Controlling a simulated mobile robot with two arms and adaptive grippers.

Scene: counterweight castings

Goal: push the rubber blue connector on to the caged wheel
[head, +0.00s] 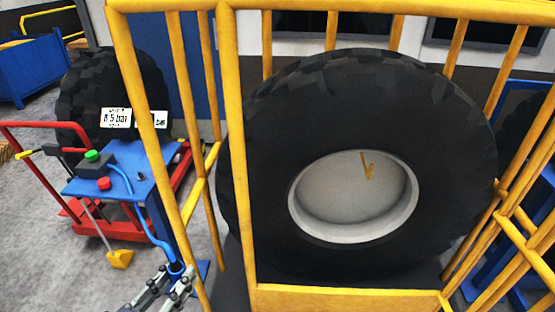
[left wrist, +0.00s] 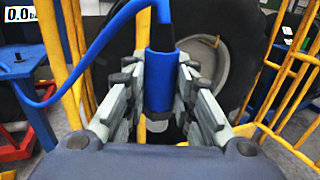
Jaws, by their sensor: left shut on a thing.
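The caged wheel (head: 455,130) is a big black tyre with a pale grey rim (head: 340,212), standing upright inside a yellow cage. A thin yellow valve stem (head: 367,167) sticks out of the rim; a yellow stem also shows in the left wrist view (left wrist: 215,42). My left gripper (head: 180,282) is shut on the blue connector (left wrist: 160,82), which sits between its fingers with a blue hose at its top. In the head view the connector (head: 176,268) is low and left, outside the cage and apart from the stem. My right gripper is not in view.
Yellow cage bars (head: 236,150) stand between my left gripper and part of the wheel; a low bar (head: 345,298) crosses the front. A blue stand (head: 125,185) with green and red buttons carries the hose. Behind it are a red trolley (head: 85,222) and another tyre (head: 85,85).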

